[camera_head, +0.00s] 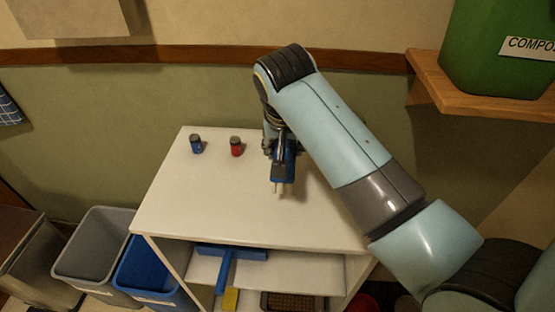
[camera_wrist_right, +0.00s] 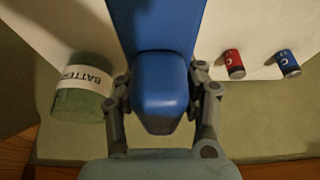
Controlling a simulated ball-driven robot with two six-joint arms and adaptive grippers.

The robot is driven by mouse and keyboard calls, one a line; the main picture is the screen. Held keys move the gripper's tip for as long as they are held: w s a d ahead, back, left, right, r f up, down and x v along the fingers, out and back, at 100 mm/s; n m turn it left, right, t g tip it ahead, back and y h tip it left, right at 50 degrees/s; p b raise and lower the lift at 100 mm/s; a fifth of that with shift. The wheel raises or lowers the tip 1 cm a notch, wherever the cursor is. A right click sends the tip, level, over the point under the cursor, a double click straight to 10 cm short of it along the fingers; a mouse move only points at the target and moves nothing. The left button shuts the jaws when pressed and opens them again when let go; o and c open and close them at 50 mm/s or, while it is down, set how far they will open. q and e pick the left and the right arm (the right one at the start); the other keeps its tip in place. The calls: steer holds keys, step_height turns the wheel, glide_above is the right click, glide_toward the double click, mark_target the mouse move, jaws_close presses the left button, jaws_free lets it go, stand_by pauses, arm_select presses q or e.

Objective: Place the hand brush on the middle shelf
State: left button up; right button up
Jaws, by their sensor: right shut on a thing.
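My right gripper (camera_head: 280,150) is over the white unit's top (camera_head: 190,205), seen from behind my raised forearm. It is shut on a blue piece with pale tips below it, which looks like the hand brush (camera_head: 288,168). In the right wrist view the blue brush (camera_wrist_right: 158,95) sits between both fingers of the gripper (camera_wrist_right: 162,95) and runs up out of the frame. Whether the brush touches the top I cannot tell. The middle shelf (camera_head: 315,265) is below the top and carries a blue wide-headed thing with a handle (camera_head: 230,254). My left gripper is out of view.
A blue battery (camera_head: 196,144) and a red battery (camera_head: 236,146) stand on the top. A green battery tub (camera_wrist_right: 82,115) shows in the wrist view. A brown basket (camera_head: 295,301) and yellow thing (camera_head: 230,299) are lower down. Bins (camera_head: 95,245) stand at left.

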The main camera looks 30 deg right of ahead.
steer(key=shift+w+a+f, duration=0.2)
steer(key=shift+w+f, duration=0.65)
steer(key=shift+f, duration=0.15)
step_height(320, 180, down, 2)
steer(key=shift+f, duration=0.55)
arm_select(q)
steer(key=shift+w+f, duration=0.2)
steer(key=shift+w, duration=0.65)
arm_select(e)
steer(key=shift+f, duration=0.1)
steer(key=o, duration=1.1)
steer(key=shift+o, duration=0.6)
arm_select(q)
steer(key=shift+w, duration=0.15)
